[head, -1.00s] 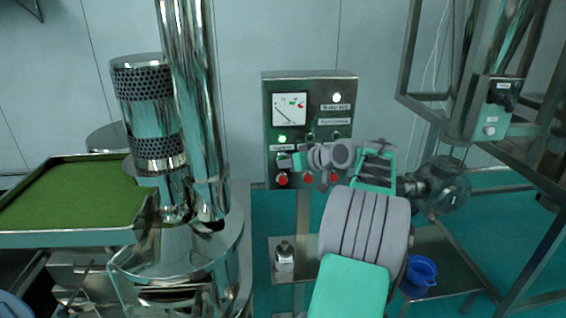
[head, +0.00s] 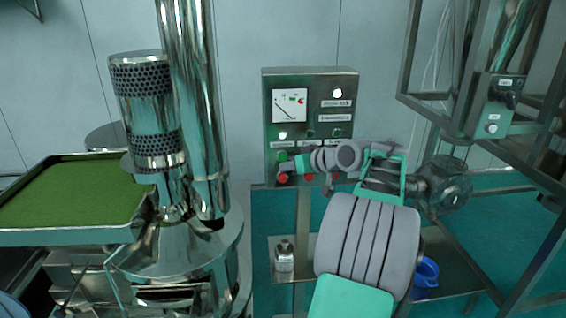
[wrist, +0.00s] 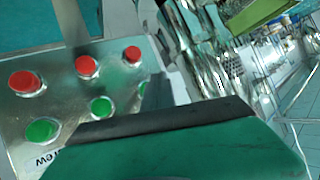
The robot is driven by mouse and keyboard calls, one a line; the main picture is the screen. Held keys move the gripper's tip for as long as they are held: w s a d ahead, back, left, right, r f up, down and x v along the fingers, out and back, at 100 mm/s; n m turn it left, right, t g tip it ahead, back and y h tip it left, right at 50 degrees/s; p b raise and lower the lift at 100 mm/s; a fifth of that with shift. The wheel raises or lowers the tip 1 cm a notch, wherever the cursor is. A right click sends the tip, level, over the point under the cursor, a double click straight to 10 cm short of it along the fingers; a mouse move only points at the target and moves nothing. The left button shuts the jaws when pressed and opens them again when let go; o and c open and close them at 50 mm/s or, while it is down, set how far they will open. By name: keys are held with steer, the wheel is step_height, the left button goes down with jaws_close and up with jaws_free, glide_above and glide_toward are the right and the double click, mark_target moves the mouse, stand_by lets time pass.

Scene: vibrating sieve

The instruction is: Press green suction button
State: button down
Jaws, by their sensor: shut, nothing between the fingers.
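The steel control panel (head: 268,110) stands upright in the middle of the head view. Its leftmost green button (head: 282,156) shows just above my gripper (head: 290,168), whose tip is close to the panel's lower left; contact cannot be told. In the wrist view the panel appears upside down, with a row of green buttons: one at lower left (wrist: 41,131), one in the middle (wrist: 101,107) and one at right (wrist: 145,88), partly hidden by the dark shape of my gripper. Only "rew" reads on a label; I cannot read which button is suction. My gripper is shut and empty.
Red buttons (wrist: 25,82) lie beside the green ones. A lit green lamp (head: 282,135) and a dial (head: 290,105) sit higher on the panel. The steel sieve machine (head: 185,245) stands at left, a metal frame at right. A blue cup (head: 425,272) is on the low shelf.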

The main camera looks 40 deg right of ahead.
steer(key=shift+s+a+b, duration=0.35)
steer(key=shift+s+a, duration=0.15)
steer(key=shift+s, duration=0.2)
steer(key=shift+s+a+b, duration=0.3)
steer(key=shift+s+a, duration=0.15)
steer(key=shift+s, duration=0.2)
